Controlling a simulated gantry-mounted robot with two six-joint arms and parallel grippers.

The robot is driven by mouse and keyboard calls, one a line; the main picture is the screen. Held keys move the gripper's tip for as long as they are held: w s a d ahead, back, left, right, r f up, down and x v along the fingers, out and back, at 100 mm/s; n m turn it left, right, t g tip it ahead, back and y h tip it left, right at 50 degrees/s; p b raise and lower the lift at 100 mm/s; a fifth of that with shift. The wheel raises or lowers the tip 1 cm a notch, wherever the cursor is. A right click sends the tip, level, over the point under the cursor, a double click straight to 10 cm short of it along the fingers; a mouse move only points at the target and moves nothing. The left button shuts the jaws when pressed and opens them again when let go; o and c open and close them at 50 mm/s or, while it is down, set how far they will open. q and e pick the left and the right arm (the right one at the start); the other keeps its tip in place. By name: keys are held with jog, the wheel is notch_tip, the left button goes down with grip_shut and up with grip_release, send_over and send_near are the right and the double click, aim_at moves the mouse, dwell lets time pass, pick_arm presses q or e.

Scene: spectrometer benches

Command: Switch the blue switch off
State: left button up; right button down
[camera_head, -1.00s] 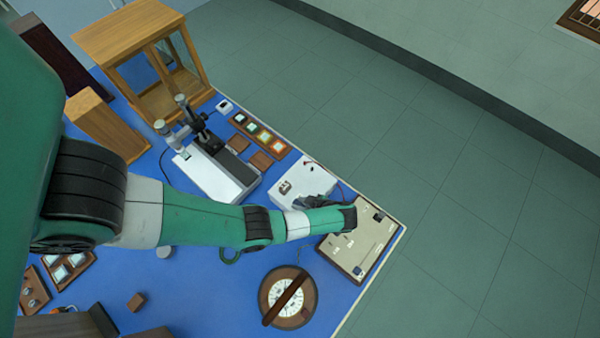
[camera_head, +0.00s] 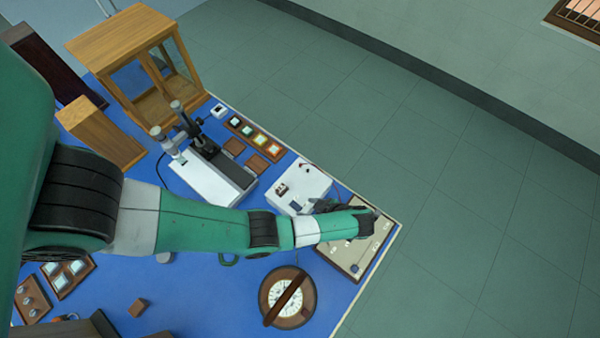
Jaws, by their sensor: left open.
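A beige board (camera_head: 340,258) with a brown edge lies at the right corner of the blue table. A small dark blue piece (camera_head: 355,267) sits near its front edge and may be the blue switch; its position cannot be made out. My left arm reaches across the table, and its wrist covers the middle and upper left of the board. My left gripper (camera_head: 327,205) shows as a dark shape behind the wrist, between the white box and the board. It is open and looks empty; its fingertips are mostly hidden. My right gripper is not in view.
A white box (camera_head: 302,184) lies beside the board. A round dial with a brown bar (camera_head: 288,311) lies in front of it. A microscope-like instrument (camera_head: 205,180), small colored tiles (camera_head: 260,138) and a wooden glass case (camera_head: 152,106) stand farther left. Floor lies beyond the table edge.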

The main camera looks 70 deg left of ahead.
pick_arm(q)
jog(key=v, duration=0.4)
jog(key=shift+w+d+r, duration=0.15)
jog(key=shift+r, duration=0.05)
